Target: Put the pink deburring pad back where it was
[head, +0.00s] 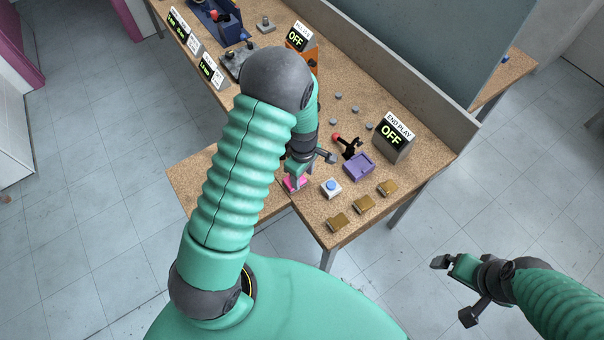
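The pink deburring pad (293,184) is near the front left edge of the right-hand worktop, partly hidden by my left gripper. My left gripper (312,169) is above and beside it. Its teal finger overlaps the pad in the picture, and its dark finger stands apart to the right, so it looks open. I cannot tell whether the finger touches the pad. My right gripper (453,290) is open and empty, over the floor at lower right.
A white block with a blue button (331,188) is close right of the pad. A low wall (420,95) bounds the back.

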